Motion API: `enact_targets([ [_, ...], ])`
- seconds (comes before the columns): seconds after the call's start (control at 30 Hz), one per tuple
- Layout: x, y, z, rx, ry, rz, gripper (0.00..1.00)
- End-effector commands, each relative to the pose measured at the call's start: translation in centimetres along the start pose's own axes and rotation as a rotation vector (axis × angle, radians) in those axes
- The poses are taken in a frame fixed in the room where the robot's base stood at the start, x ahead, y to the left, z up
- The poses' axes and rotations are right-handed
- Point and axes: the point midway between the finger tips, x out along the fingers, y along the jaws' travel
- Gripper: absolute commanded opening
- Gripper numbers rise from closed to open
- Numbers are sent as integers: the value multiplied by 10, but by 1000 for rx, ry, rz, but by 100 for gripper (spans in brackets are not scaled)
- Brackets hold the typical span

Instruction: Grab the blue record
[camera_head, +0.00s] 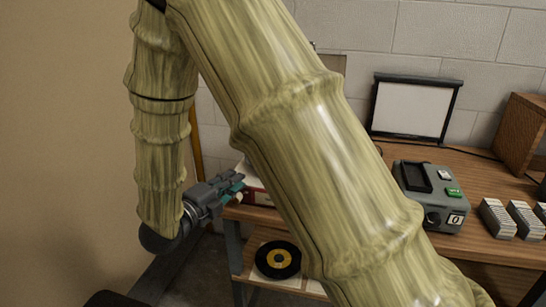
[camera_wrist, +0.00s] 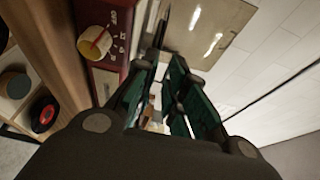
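I cannot make out a clearly blue record in either view. A black record with a yellow label (camera_head: 278,260) lies on the lower shelf in the head view. In the wrist view, a black record with a red label (camera_wrist: 44,116) sits at the left, and a dark disc (camera_wrist: 14,84) beside it has a label whose colour is hard to tell. My gripper (camera_head: 238,187) is in the air at the table's left end, above and left of the lower shelf. In the wrist view its fingers (camera_wrist: 164,75) are apart with nothing held between them.
A red device with a round yellow part (camera_wrist: 95,42) is close to my fingers. The wooden table (camera_head: 470,165) carries a grey device (camera_head: 428,195), a framed white panel (camera_head: 412,108) and boxes of cards (camera_head: 497,218). My arm hides the table's middle. A beige wall (camera_head: 60,150) is at left.

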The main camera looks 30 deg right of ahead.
Motion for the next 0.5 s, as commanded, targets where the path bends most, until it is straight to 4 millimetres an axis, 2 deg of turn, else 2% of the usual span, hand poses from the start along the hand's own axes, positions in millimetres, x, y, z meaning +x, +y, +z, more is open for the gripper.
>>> enact_targets([
  [0.2,29,0,2,-1,-4,0,13],
  [0.5,50,1,1,-3,-3,1,13],
])
